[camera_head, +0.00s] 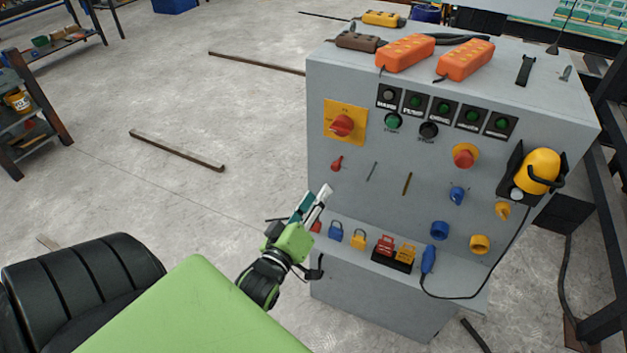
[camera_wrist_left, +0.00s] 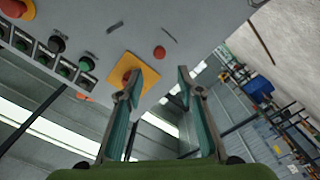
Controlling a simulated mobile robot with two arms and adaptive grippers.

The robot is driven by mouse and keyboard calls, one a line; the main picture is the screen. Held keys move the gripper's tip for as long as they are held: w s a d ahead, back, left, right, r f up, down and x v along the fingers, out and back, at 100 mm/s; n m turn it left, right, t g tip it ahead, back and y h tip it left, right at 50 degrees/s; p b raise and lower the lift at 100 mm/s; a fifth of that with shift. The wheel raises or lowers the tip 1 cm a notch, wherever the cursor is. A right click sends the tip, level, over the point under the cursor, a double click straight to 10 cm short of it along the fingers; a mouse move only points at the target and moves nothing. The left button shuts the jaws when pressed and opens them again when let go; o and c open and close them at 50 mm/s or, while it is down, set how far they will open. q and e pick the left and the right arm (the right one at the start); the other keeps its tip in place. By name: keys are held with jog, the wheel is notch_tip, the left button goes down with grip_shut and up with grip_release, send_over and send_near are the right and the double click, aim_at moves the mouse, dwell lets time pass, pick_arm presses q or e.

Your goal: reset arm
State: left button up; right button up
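My left gripper (camera_head: 314,203) is in front of the left edge of the grey control cabinet (camera_head: 335,280), above its lower ledge. In the left wrist view the two teal-lined fingers of this gripper (camera_wrist_left: 155,85) stand apart with nothing between them. The red rotary switch on a yellow plate (camera_head: 342,124) is above the gripper in the head view; in the wrist view that red switch (camera_wrist_left: 129,76) shows just beside the left fingertip. Whether they touch cannot be told. My right gripper is not in view.
Padlocks (camera_head: 358,240) and small red and orange parts sit on the cabinet's ledge. A yellow lamp-like device (camera_head: 540,170) hangs at its right side. Orange boxes (camera_head: 405,52) lie on top. A metal bar (camera_head: 178,150) lies on the open floor at left.

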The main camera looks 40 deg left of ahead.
pick_arm(q)
jog(key=shift+s+d, duration=0.15)
jog(key=shift+s, duration=0.3)
jog(key=s+d+f+m+g+h, duration=0.1)
jog(key=s+d+f+m+g, duration=0.15)
jog(key=f, duration=0.85)
jog(key=s+d+f+m+g+h, duration=0.2)
jog(key=s+d+f, duration=0.15)
jog(key=f, duration=0.85)
jog(key=s+d+f+m+g+h, duration=0.1)
jog(key=s+d+f+m+g, duration=0.2)
jog(key=f, duration=0.8)
jog(key=s+d+f+m+g, duration=0.3)
jog(key=s+d+f+g, duration=0.1)
jog(key=s+f, duration=0.95)
jog(key=s+a+f+m+g, duration=0.1)
jog(key=s+f+m+g, duration=0.1)
jog(key=s, duration=0.6)
jog(key=s+a+f+m+g, duration=0.1)
jog(key=s+f+g, duration=0.2)
jog(key=s+f, duration=0.2)
jog(key=s+b, duration=0.1)
jog(key=s, duration=0.2)
jog(key=shift+m, duration=0.35)
jog(key=shift+f, duration=0.1)
